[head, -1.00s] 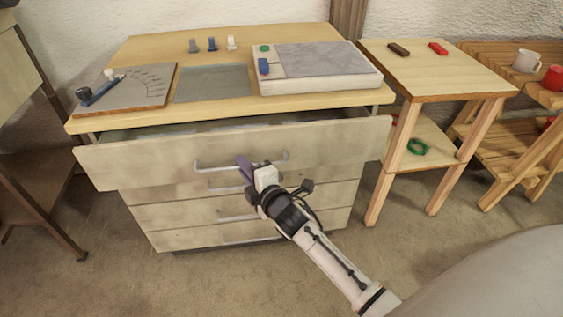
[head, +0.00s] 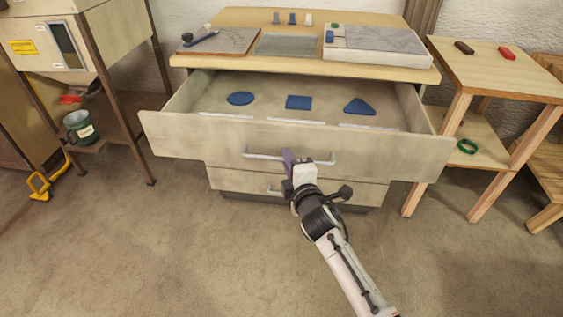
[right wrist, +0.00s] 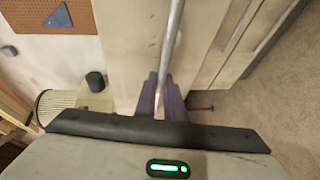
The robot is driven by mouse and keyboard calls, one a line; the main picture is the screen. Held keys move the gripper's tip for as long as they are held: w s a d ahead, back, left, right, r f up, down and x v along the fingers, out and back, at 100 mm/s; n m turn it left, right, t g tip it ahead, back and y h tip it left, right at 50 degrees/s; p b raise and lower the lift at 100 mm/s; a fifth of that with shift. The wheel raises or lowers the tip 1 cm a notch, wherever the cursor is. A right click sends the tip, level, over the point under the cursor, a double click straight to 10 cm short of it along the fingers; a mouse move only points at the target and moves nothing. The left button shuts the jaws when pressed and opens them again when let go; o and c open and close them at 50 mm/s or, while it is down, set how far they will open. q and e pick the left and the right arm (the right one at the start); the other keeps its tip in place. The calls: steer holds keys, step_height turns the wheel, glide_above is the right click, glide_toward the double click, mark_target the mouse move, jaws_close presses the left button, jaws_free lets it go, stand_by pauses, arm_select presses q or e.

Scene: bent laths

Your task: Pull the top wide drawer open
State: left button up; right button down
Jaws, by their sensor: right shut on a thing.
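The top wide drawer (head: 190,138) of the wooden cabinet stands well open in the head view. My left gripper is out of view.
On the cabinet top (head: 225,18) are a board with a blue tool, a grey mat, small pegs and a raised slab (head: 380,45). A side table (head: 490,65) stands close at the right. The front floor is clear.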

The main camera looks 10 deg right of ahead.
steer(key=shift+s, duration=0.25)
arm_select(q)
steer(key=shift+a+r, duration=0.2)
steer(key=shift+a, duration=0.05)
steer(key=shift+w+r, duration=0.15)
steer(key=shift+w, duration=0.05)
arm_select(e)
steer(key=c, duration=2.1)
jaws_free()
arm_select(q)
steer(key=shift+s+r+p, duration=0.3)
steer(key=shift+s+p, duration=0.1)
steer(key=shift+p, duration=0.45)
arm_select(e)
steer(key=s, duration=0.3)
steer(key=s+r, duration=0.1)
steer(key=s, duration=0.2)
steer(key=s+r, duration=0.1)
steer(key=s, duration=0.3)
steer(key=shift+d, duration=0.15)
